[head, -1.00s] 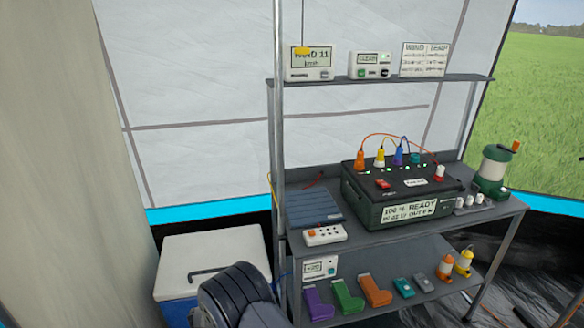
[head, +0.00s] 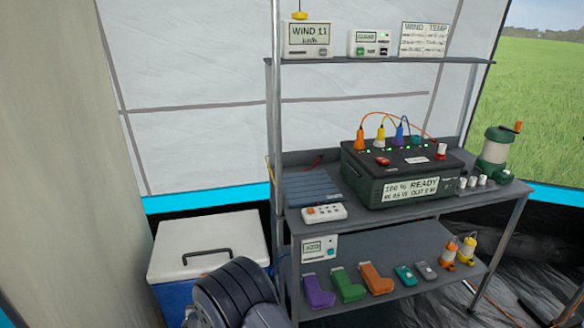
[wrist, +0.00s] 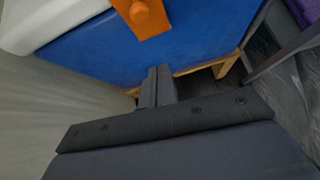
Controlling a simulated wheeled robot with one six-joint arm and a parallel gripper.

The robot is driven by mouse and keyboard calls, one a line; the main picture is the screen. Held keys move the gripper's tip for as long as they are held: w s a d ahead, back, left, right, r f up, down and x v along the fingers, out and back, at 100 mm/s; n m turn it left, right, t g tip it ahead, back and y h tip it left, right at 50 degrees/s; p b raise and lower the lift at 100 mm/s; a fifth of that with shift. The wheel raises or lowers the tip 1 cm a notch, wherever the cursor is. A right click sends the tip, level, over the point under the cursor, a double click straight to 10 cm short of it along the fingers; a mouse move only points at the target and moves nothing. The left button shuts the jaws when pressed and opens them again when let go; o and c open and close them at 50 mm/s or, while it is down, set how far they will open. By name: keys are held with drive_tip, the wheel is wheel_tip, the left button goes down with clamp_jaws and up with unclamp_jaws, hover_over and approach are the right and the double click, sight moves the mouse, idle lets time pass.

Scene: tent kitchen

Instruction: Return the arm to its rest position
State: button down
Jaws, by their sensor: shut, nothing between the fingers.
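My gripper (wrist: 157,88) shows in the wrist view with its two dark fingers together and nothing between them. It points at the lower front of a blue cooler, with an orange latch (wrist: 150,14) just beyond the fingertips. In the head view, part of my dark arm is at the bottom, in front of the cooler (head: 208,250) with its white lid and dark handle. My gripper itself is not visible in the head view.
A metal shelf rack (head: 420,228) stands right of the cooler, close to my arm. A beige curtain (head: 70,150) hangs at the left.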

drive_tip(key=f+t+b, duration=0.1)
drive_tip(key=f+b, duration=0.1)
drive_tip(key=b, duration=0.4)
drive_tip(key=s+f+t+b, duration=0.1)
drive_tip(key=t+b, duration=0.1)
drive_tip(key=b, duration=0.4)
drive_tip(key=shift+d+f+t+y, duration=0.1)
drive_tip(key=shift+f+t+y, duration=0.2)
drive_tip(key=shift+f+y, duration=0.1)
drive_tip(key=shift+r+b, duration=0.1)
drive_tip(key=shift+b, duration=0.35)
